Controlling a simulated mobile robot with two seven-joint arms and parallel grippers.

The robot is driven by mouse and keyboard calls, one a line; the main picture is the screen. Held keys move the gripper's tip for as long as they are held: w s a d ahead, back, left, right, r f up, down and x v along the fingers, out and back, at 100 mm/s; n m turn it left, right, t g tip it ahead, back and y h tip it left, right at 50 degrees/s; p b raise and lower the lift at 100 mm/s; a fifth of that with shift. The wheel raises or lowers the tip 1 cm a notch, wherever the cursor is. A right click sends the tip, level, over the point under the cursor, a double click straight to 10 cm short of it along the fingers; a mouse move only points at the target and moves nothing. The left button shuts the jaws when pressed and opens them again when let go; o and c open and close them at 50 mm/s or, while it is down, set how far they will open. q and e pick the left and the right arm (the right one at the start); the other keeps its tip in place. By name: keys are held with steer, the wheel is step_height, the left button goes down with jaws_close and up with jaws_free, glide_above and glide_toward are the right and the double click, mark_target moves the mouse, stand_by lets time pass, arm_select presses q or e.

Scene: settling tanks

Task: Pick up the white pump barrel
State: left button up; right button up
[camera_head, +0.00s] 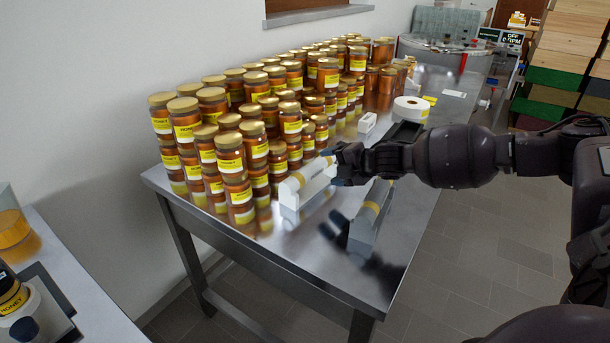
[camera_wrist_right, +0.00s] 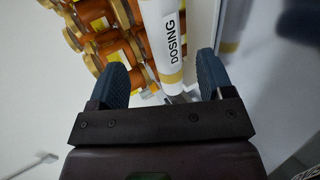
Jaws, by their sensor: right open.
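My right gripper (camera_head: 336,164) is at the barrel's far end, coming in from the right. In the right wrist view the barrel (camera_wrist_right: 164,40), marked "DOSING", runs down toward the space between the two blue fingertips of the open gripper (camera_wrist_right: 162,76). The fingers stand apart on either side, and I cannot tell whether they touch it. My left gripper is out of view.
Stacked honey jars (camera_head: 230,160) stand close on the left and behind. A grey block with a yellowish band (camera_head: 365,220) is to the right on the shiny table (camera_head: 400,250). A white roll (camera_head: 411,108) and a small white box (camera_head: 367,123) stand farther back.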

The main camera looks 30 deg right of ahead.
mark_target(317, 169)
steer(key=shift+b+x, duration=0.55)
steer(key=shift+x, duration=1.85)
steer(key=x, duration=0.2)
steer(key=b+x, duration=0.1)
steer(key=x, duration=0.1)
steer(key=shift+s+a+f, duration=0.15)
steer(key=shift+a+f, duration=0.1)
steer(key=shift+f, duration=0.15)
steer(key=shift+w+a, duration=0.1)
steer(key=shift+w, duration=0.3)
steer(key=shift+c, duration=0.3)
steer(key=c, duration=1)
steer(key=shift+c, duration=0.8)
steer(key=shift+r, duration=0.15)
